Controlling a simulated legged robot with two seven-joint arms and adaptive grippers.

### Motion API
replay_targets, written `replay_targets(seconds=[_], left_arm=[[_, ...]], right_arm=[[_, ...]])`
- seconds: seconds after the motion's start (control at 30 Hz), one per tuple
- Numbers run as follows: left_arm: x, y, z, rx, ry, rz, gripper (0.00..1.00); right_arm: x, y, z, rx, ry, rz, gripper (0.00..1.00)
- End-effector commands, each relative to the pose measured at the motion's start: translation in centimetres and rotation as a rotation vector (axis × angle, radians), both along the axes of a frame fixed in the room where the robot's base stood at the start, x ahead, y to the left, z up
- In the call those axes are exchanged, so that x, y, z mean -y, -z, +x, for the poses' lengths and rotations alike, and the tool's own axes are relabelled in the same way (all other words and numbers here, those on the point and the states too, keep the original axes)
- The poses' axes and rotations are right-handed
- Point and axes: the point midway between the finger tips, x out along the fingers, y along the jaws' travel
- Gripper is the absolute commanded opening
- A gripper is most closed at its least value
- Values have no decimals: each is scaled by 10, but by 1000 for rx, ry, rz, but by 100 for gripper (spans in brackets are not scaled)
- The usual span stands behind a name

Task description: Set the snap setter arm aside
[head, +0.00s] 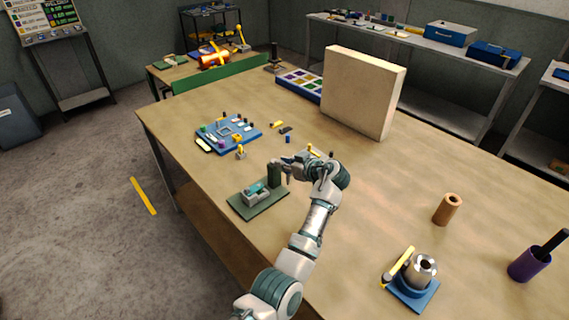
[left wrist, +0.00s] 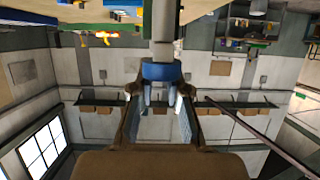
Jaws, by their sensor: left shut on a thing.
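My left gripper (head: 279,167) is over the table, at the top of the dark green post (head: 273,176) on a green base plate (head: 245,207). A grey and teal block (head: 257,190) lies low on that plate beside the post. In the left wrist view, the gripper (left wrist: 157,95) is shut on a part with a grey shaft (left wrist: 164,25) and a blue collar (left wrist: 161,71). I take this part to be the snap setter arm. In the head view the gripper largely hides it, and I cannot tell whether it is clear of the post. My right gripper is not in view.
A blue tray of small parts (head: 228,133) lies to the left, and a tall beige panel (head: 362,92) stands behind. A tan cylinder (head: 446,210), a steel cup on a blue base (head: 409,290) and a purple holder (head: 528,266) stand at right. The table between is mostly bare.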

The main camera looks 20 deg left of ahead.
Motion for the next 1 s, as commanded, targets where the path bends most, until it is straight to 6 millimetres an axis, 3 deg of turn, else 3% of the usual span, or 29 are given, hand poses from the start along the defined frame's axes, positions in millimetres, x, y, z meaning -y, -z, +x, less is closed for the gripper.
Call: replay_targets(seconds=[0.03, 0.13, 0.53, 1.0], left_arm=[[1, 1, 1, 0, 5, -2, 17], [1, 1, 1, 0, 4, -2, 41], [8, -3, -3, 2, 3, -1, 41], [85, -39, -41, 2, 4, 1, 41]], right_arm=[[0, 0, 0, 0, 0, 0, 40], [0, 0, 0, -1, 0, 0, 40], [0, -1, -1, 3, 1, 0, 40], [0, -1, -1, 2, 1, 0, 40]])
